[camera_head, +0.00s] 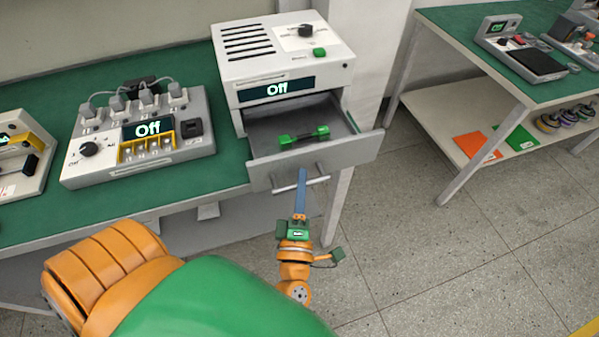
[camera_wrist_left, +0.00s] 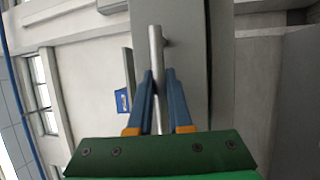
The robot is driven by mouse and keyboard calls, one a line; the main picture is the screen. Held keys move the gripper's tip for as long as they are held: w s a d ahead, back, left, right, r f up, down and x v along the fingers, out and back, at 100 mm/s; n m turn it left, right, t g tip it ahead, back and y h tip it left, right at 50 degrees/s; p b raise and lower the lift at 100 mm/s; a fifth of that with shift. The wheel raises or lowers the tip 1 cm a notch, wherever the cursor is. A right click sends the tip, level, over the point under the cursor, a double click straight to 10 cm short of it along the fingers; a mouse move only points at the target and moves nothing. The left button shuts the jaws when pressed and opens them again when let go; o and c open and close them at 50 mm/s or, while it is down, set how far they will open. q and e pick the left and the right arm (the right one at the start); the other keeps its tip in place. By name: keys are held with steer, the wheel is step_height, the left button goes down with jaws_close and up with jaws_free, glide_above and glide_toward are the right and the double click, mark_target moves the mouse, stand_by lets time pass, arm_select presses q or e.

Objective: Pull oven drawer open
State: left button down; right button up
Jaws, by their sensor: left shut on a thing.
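The oven (camera_head: 285,65) is a white box with an "Off" display, at the back edge of the green bench. Its grey drawer (camera_head: 335,157) stands open toward me. A green dumbbell-shaped part (camera_head: 304,136) lies inside the drawer. My left gripper (camera_head: 301,180) is at the drawer's front, at the bar handle (camera_head: 318,181). In the left wrist view, the blue fingers of my left gripper (camera_wrist_left: 160,90) are on both sides of the metal handle bar (camera_wrist_left: 156,50), shut on it. My right gripper is in neither view.
A grey device with a display and several plugs (camera_head: 150,130) stands on the green bench (camera_head: 30,225) left of the oven. Another green-topped table (camera_head: 450,22) with devices and a lower shelf stands at the right. The floor (camera_head: 430,260) between is clear.

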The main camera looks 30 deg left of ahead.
arm_select(q)
steer(key=c, duration=0.8)
jaws_free()
steer(key=shift+c, duration=0.2)
steer(key=shift+s, duration=0.1)
steer(key=b+v, duration=0.2)
steer(key=v, duration=0.5)
steer(key=shift+f, duration=0.1)
